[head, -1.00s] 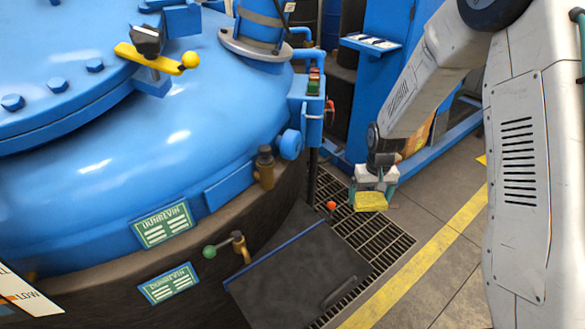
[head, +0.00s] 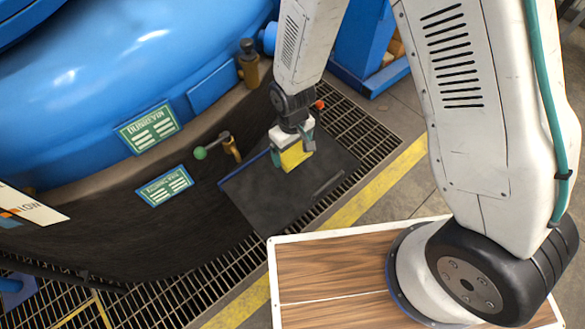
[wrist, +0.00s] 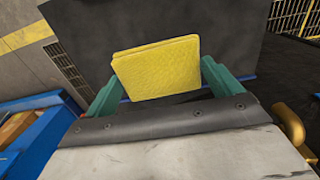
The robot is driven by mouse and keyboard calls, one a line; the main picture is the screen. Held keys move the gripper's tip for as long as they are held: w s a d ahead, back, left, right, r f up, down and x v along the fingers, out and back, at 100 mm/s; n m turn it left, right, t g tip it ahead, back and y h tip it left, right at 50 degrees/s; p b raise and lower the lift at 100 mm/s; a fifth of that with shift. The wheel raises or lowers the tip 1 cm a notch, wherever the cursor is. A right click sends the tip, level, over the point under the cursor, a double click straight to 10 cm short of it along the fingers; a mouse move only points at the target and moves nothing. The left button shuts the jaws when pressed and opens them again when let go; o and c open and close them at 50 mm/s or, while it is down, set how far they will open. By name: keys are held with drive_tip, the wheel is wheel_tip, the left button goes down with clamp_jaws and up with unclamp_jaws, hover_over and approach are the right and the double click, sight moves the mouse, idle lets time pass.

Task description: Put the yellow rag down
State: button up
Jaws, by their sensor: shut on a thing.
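The yellow rag (head: 295,156) is a folded square pad. It is held between the green fingers of my gripper (head: 295,147), which is shut on it. In the head view my gripper is over the dark flat plate (head: 262,203) in front of the blue furnace. In the wrist view the rag (wrist: 157,67) stands between the two green fingers, with the dark plate (wrist: 235,40) behind it. I cannot tell how far the rag is above the plate.
The blue furnace (head: 100,80) fills the upper left. A brass valve with a green knob (head: 200,153) sits left of my gripper. Floor grating (head: 362,128) surrounds the plate, with a yellow floor line (head: 375,185) to the right. A wood-topped board (head: 330,262) is at the bottom.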

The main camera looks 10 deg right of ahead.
sight(292, 151)
wheel_tip(292, 151, down, 9)
drive_tip(key=shift+w, duration=0.1)
idle(0.3)
drive_tip(key=shift+f, duration=0.1)
drive_tip(key=o, duration=0.6)
wheel_tip(292, 151, up, 12)
drive_tip(key=shift+r, duration=0.1)
